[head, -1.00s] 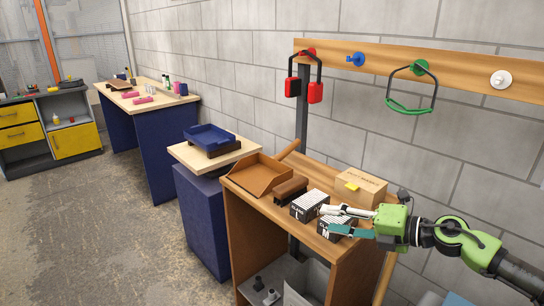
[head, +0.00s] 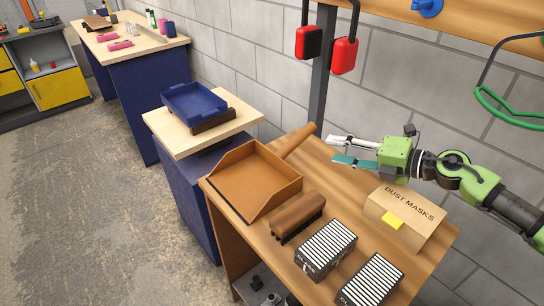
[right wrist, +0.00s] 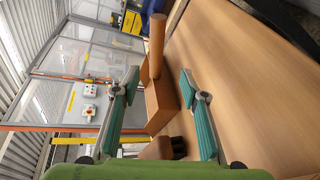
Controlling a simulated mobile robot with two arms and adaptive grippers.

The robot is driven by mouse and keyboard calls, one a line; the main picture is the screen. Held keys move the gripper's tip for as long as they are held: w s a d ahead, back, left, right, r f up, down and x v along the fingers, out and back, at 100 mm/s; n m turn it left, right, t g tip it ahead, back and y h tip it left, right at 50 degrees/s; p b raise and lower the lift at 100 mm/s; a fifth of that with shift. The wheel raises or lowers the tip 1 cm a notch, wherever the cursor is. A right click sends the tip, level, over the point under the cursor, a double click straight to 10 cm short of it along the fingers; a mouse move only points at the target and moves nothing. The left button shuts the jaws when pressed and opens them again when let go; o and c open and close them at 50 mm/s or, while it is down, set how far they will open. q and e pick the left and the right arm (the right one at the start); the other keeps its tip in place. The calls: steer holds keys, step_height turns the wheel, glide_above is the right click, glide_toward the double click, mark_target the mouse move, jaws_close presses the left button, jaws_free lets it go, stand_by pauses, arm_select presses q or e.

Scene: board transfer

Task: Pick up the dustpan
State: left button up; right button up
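The orange-brown dustpan (head: 255,180) lies on the wooden bench, its pan open toward the front left. Its round handle (head: 297,141) points back right toward the wall. My right gripper (head: 338,150) is open and empty, just right of the handle's end, with its fingers pointing left. In the right wrist view, the dustpan (right wrist: 158,103) and its upright-looking handle (right wrist: 157,42) appear between the two spread fingers (right wrist: 160,82), beyond the tips; I see no contact. My left gripper is not in view.
On the bench (head: 315,265) are a brown brush (head: 298,214), two striped boxes (head: 326,248) and a dust masks box (head: 405,216). A blue tray (head: 194,101) sits on a neighbouring pale-topped stand (head: 160,128). Red padlocks (head: 343,55) hang on the wall behind.

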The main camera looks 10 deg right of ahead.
mark_target(299, 143)
steer(key=x, duration=0.3)
steer(key=p+x, duration=0.1)
steer(key=x, duration=0.2)
steer(key=shift+a+r, duration=0.15)
steer(key=shift+a, duration=0.35)
steer(key=shift+w+a, duration=0.3)
steer(key=p+x, duration=0.1)
steer(key=x, duration=0.3)
steer(key=shift+w+a, duration=0.2)
steer(key=shift+a, duration=0.1)
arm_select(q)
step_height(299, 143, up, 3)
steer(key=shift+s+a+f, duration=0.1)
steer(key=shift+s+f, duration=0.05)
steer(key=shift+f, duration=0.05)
arm_select(e)
jaws_close()
